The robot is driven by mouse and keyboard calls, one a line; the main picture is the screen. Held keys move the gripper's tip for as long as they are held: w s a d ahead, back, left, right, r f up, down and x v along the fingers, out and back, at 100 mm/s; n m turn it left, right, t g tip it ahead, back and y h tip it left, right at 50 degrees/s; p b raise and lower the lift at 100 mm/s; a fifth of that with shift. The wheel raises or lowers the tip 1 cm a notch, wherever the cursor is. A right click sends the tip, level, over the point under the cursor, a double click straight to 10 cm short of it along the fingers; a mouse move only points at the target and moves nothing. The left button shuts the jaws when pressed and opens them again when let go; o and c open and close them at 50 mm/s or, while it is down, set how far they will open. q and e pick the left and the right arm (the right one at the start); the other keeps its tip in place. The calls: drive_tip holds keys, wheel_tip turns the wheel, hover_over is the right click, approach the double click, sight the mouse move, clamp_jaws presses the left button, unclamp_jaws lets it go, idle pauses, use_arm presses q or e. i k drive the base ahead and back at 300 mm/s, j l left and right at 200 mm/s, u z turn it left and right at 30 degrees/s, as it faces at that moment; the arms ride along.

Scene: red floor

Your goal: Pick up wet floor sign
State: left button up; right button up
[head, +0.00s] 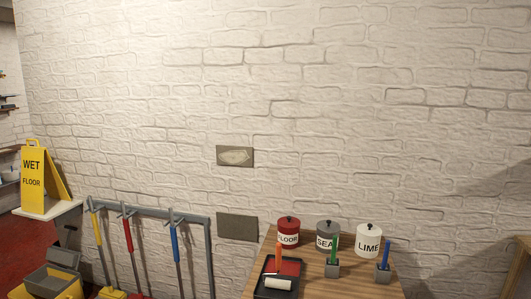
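The yellow wet floor sign (37,180) stands upright, folded out in an A shape, at the left of the head view. It reads "WET FLOOR" and has a handle at its top. It rests on a small white-topped table (50,211) close to the brick wall. Neither of my grippers shows in the head view.
A grey rack (150,211) with yellow, red and blue handled tools stands right of the sign. A wooden table (325,290) holds several canisters, a paint tray (277,287) and brushes in holders. A grey bin (52,281) sits below the sign. Red floor (14,240) shows at left.

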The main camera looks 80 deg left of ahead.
sight(39, 171)
drive_tip(key=u, duration=4.25)
